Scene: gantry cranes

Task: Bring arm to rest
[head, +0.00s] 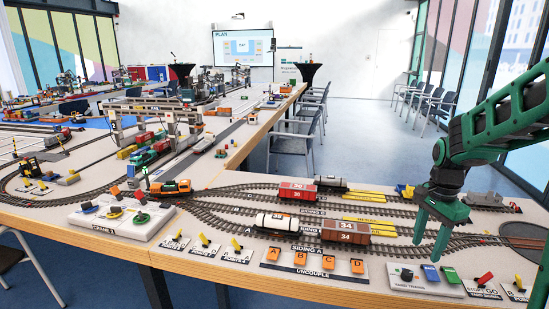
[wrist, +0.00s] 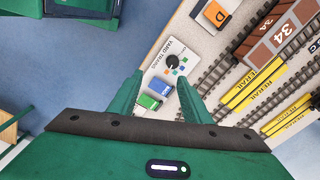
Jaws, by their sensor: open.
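My gripper (head: 433,238) is green and hangs fingers-down at the right of the head view, over the front part of the model railway table. Its two fingers are apart with nothing between them. In the wrist view the open fingers (wrist: 163,97) frame the yard trains panel (wrist: 181,60), which has a black knob and small coloured buttons. The same panel (head: 408,284) shows in the head view just below and left of the fingertips. I cannot tell the exact height of the fingers above the table. My green arm reaches in from the right edge.
A brown wagon marked 34 (head: 345,232), a white tank wagon (head: 277,223) and a red wagon (head: 297,192) stand on sidings left of my gripper. Orange uncouple buttons (head: 329,265) line the front edge. A turntable (head: 525,234) lies right. Chairs (head: 291,146) stand behind the table.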

